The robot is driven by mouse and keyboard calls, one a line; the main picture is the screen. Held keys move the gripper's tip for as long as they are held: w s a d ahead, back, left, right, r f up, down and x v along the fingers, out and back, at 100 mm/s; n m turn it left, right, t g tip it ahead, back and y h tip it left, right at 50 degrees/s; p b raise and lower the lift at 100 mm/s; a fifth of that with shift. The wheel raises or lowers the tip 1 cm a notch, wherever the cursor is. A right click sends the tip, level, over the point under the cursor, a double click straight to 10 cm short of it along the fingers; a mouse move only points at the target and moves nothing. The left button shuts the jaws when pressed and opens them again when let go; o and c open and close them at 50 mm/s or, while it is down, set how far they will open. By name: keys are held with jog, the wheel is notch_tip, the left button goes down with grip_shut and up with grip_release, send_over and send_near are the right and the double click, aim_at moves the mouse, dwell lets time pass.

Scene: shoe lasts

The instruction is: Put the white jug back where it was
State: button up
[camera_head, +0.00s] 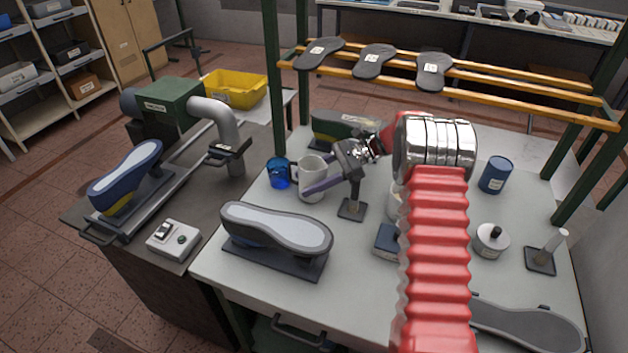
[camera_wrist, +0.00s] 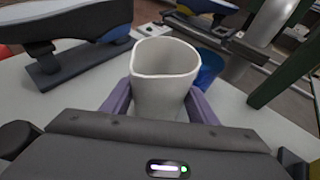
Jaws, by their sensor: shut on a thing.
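The white jug (camera_head: 310,168) is near the back left of the white bench, upright in the head view. My gripper (camera_head: 314,183) reaches it from the right, with its purple fingers on either side of the jug's body. In the wrist view the jug (camera_wrist: 165,62) shows its open rim and pouring lip, and my gripper (camera_wrist: 160,92) is shut on it. The jug's lower part is hidden behind the gripper there. I cannot tell whether its base touches the bench.
A blue cup (camera_head: 279,173) stands close to the jug's left; it shows in the wrist view (camera_wrist: 211,68). A grey-soled shoe last (camera_head: 276,230) lies in front, a small post stand (camera_head: 351,209) to the right.

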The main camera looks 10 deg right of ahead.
jog(key=shift+f, duration=0.25)
jog(key=o, duration=1.2)
jog(key=shift+r, duration=0.15)
jog(key=v, duration=1.2)
jog(key=shift+w+a, duration=0.1)
